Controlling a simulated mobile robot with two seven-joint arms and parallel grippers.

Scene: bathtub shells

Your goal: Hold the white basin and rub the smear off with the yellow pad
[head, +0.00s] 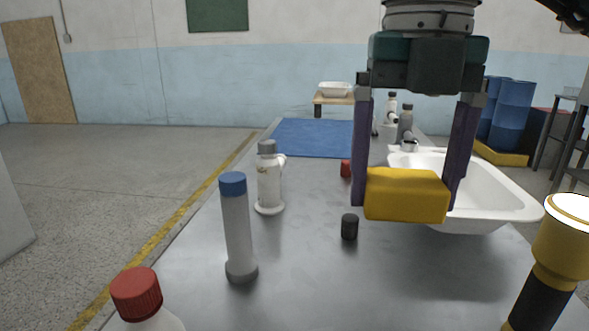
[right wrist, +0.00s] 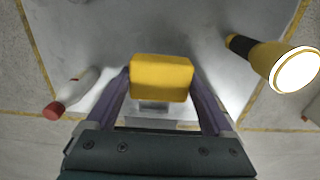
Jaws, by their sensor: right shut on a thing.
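My right gripper (head: 408,196) is shut on the yellow pad (head: 405,196) and holds it in the air over the table. The pad also shows between the fingers in the right wrist view (right wrist: 161,78). The white basin (head: 490,192) stands on the table, behind and to the right of the pad in the head view; the pad and a finger cover part of its left side. I cannot make out a smear on the visible part of the basin. My left gripper is in neither view.
A blue-capped tube (head: 236,228), a white bottle (head: 269,180), a red-capped bottle (head: 140,300) and a small black cylinder (head: 349,227) stand left of the pad. A yellow flashlight (head: 556,250) is at the right front. A blue mat (head: 312,138) lies farther back.

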